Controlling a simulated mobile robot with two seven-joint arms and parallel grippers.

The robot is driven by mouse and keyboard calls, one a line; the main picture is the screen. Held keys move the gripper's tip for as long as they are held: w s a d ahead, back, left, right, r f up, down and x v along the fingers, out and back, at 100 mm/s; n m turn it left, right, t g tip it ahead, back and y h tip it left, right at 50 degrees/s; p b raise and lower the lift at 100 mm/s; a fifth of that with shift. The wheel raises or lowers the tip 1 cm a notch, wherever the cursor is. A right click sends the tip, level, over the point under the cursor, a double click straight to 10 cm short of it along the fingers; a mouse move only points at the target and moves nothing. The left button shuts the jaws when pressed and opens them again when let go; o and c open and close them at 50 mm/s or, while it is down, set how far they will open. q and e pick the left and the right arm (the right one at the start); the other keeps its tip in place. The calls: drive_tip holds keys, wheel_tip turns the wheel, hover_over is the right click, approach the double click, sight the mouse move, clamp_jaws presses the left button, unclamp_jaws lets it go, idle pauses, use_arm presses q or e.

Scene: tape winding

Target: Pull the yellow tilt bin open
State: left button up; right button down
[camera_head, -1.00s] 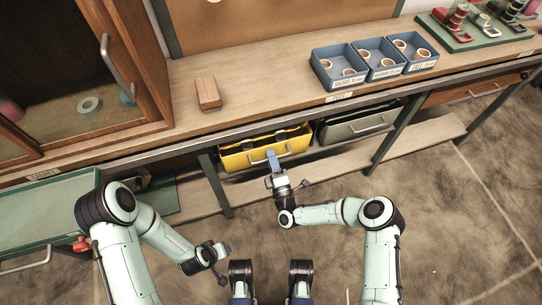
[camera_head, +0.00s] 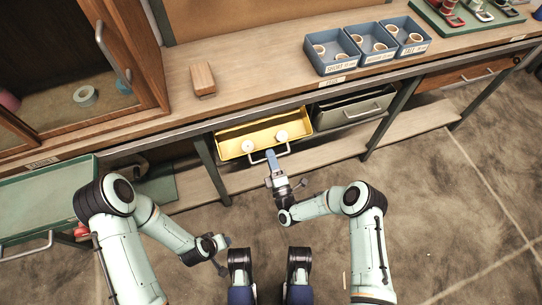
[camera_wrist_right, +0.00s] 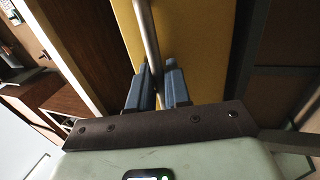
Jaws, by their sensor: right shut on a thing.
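The yellow tilt bin (camera_head: 262,134) hangs under the workbench and is tipped outward, its inside showing with two white round items (camera_head: 281,135) in it. Its metal handle (camera_head: 270,156) runs along the front. My right gripper (camera_head: 271,156) is at the handle, shut on it. In the right wrist view the handle bar (camera_wrist_right: 149,40) runs down between the blue fingers (camera_wrist_right: 157,85), with the yellow bin front (camera_wrist_right: 190,45) behind. My left gripper (camera_head: 222,256) is low and away from the bin, near my base; its fingers are too small to read.
A grey-green bin (camera_head: 350,110) hangs to the right of the yellow one. A bench leg (camera_head: 210,170) stands just left of it. A lower shelf (camera_head: 320,158) runs below. Blue trays (camera_head: 370,45) and a wooden block (camera_head: 203,79) are on the bench. The floor to the right is clear.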

use_arm(q)
drive_tip(key=shift+s, duration=0.15)
use_arm(e)
drive_tip(key=shift+s+d+f, duration=0.1)
drive_tip(key=shift+s+f, duration=0.1)
drive_tip(key=shift+f, duration=0.15)
use_arm(q)
drive_tip(key=shift+f, duration=0.1)
use_arm(e)
drive_tip(key=c, duration=1.3)
unclamp_jaws()
drive_tip(key=shift+c, duration=0.2)
